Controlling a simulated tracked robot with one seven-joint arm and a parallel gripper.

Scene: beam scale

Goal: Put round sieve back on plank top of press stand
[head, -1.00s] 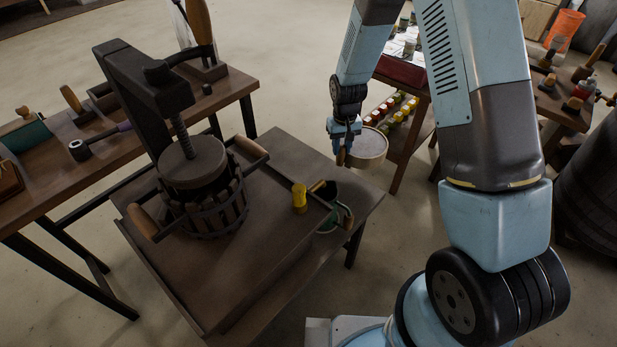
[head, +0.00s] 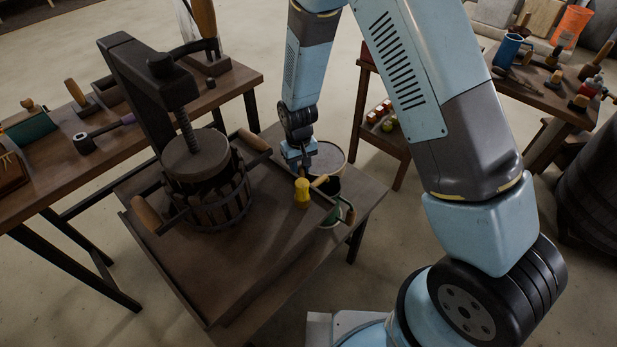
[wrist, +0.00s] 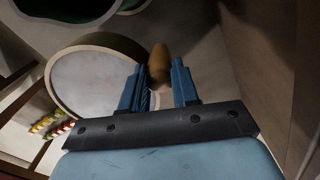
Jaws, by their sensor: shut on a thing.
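The round sieve, with a pale rim and grey mesh, shows in the head view (head: 328,157) at the far right corner of the press stand. It also shows in the wrist view (wrist: 95,82), left of the fingers. My gripper (head: 303,168) is shut on its wooden handle, whose rounded end shows between the fingers (wrist: 158,78) in the wrist view. My arm hides part of the sieve in the head view. The stand's dark plank top (head: 262,232) lies below; I cannot tell the gap between them.
The press (head: 205,185), with a screw and slatted basket, stands on the plank's left part. A yellow object (head: 302,194) and a green-rimmed bucket (head: 333,218) are near the right edge. The plank's front middle is clear. A tool bench (head: 60,175) stands left.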

